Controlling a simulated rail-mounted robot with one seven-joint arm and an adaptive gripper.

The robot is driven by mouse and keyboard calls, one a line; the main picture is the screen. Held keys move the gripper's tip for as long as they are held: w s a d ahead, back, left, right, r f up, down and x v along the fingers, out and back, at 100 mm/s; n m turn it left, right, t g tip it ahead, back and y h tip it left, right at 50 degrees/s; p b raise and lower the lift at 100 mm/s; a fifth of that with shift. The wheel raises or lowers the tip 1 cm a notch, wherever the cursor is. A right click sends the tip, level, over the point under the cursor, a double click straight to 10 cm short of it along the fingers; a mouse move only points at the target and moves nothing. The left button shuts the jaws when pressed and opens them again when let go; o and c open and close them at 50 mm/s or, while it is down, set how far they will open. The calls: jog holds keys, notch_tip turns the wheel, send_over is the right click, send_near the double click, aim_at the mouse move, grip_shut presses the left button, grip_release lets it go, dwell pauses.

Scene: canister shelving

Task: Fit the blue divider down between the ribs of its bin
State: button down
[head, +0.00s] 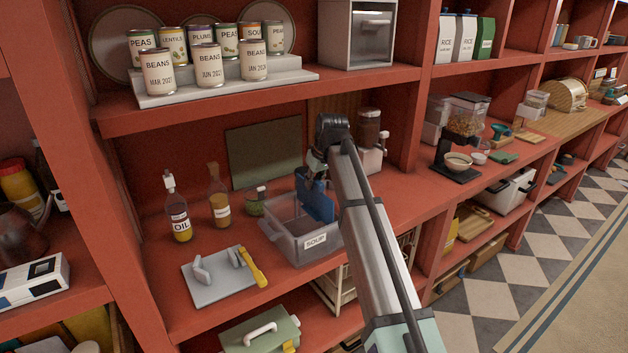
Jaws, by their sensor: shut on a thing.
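The blue divider (317,202) is a flat panel held upright, slightly tilted, over the right part of a clear grey bin labelled SOUP (283,230). Its lower part appears at or just below the bin's rim; I cannot tell whether it touches the ribs, which are too small to make out. My gripper (315,172) is shut on the divider's top edge, and my arm hides part of the gripper and the bin's right side.
Left of the bin stand an oil bottle (178,210), another bottle (218,197) and a small jar (255,201). A dark board (263,152) leans behind; a grinder (370,135) stands back right. The shelf above limits height.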

aim_at(321, 184)
jog(key=shift+f+b, duration=1.4)
jog(key=shift+f, duration=2.95)
jog(key=c, duration=0.9)
grip_release()
jog(key=shift+c, duration=0.2)
jog(key=shift+r, duration=0.1)
jog(key=v, duration=1.2)
